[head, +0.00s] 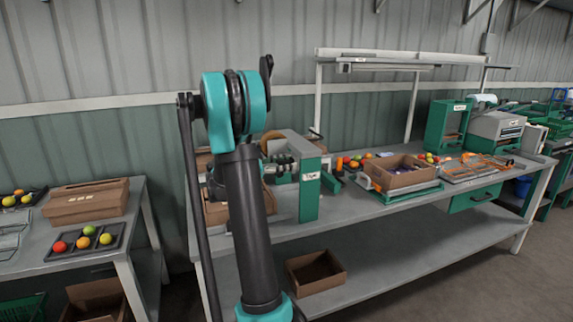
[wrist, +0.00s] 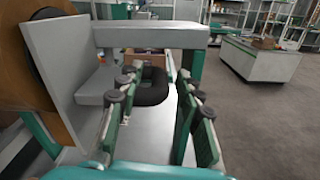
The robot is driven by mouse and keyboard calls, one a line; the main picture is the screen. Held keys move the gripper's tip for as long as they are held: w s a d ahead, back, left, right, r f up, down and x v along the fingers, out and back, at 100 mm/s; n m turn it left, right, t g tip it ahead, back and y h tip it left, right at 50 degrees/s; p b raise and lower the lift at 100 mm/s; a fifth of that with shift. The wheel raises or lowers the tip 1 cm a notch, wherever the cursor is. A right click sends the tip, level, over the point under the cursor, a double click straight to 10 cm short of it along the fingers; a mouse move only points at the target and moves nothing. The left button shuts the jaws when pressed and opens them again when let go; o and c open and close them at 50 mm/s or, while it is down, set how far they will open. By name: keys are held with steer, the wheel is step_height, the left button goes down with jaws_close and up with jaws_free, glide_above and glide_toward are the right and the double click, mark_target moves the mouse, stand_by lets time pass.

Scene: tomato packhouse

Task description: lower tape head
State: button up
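The taping machine, with a grey top and a green post (head: 309,190), stands on the long bench just right of my arm in the head view. In the wrist view its grey tape head (wrist: 150,36) crosses the upper picture, with a large brown tape roll (wrist: 28,75) at the left. My gripper (wrist: 156,90) is open, its two green-padded fingers wide apart, below the grey bar. A black ring-shaped part (wrist: 152,86) shows between and beyond the fingertips; I cannot tell whether they touch it. In the head view my arm hides part of the machine and gripper.
An open cardboard box (head: 398,178) sits on a green-framed scale to the right, with loose tomatoes behind it. A side table (head: 45,250) with a tomato tray and closed carton stands at left. Another box (head: 315,272) lies on the lower shelf.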

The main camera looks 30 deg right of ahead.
steer(key=shift+c, duration=0.4)
jaws_close()
steer(key=shift+f, duration=0.15)
step_height(320, 180, down, 6)
steer(key=shift+r, duration=0.15)
steer(key=shift+s, duration=0.1)
steer(key=shift+o, duration=0.4)
jaws_free()
